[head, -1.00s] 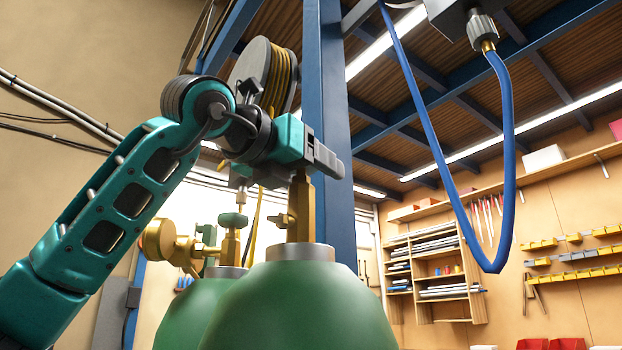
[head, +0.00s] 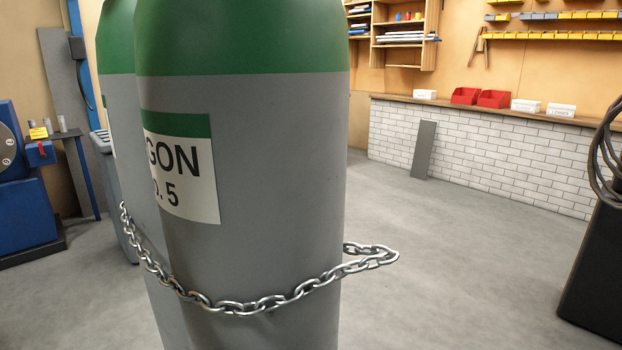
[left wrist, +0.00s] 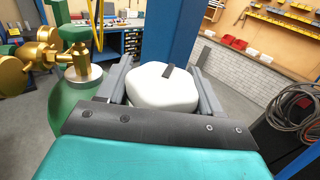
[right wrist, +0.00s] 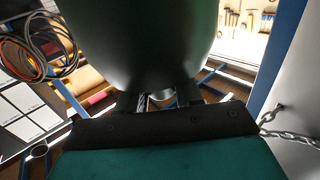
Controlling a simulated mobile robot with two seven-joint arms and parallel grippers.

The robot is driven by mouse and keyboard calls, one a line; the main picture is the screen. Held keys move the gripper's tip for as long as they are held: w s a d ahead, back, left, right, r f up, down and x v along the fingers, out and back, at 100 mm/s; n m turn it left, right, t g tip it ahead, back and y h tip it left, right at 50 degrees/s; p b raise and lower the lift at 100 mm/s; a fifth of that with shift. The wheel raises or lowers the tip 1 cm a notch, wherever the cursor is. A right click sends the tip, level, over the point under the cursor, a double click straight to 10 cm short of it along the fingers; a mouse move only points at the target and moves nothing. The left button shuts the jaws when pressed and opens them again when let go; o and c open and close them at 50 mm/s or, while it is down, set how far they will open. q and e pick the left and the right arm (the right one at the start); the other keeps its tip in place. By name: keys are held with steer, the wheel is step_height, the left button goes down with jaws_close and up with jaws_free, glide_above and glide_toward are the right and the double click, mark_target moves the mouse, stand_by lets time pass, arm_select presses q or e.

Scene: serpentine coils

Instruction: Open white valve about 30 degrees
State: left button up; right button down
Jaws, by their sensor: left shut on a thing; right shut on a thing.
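The white valve (left wrist: 160,90) shows in the left wrist view as a rounded white handle with a dark mark on top. My left gripper (left wrist: 162,72) is shut on it, one finger on each side. The brass body under it is hidden there. In the right wrist view my right gripper (right wrist: 162,97) is shut close to a large dark rounded body (right wrist: 140,45). A small silvery piece shows between its fingers; I cannot tell what it holds. The head view shows neither gripper, only the grey argon cylinder (head: 260,150) with its green shoulder.
A second cylinder (head: 115,45) stands behind. A steel chain (head: 262,303) loops around the cylinders. A green-knobbed brass valve (left wrist: 78,55) with gauges is left of my left gripper. A blue post (left wrist: 182,30) stands close behind the white valve.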

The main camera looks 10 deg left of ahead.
steer(key=shift+r, duration=0.1)
stand_by(0.3)
arm_select(q)
steer(key=o, duration=1)
steer(key=shift+c, duration=0.2)
steer(key=s+d+b, duration=0.1)
steer(key=s+d, duration=0.1)
steer(key=s, duration=0.9)
steer(key=shift+s+b, duration=0.4)
arm_select(e)
steer(key=shift+f, duration=0.9)
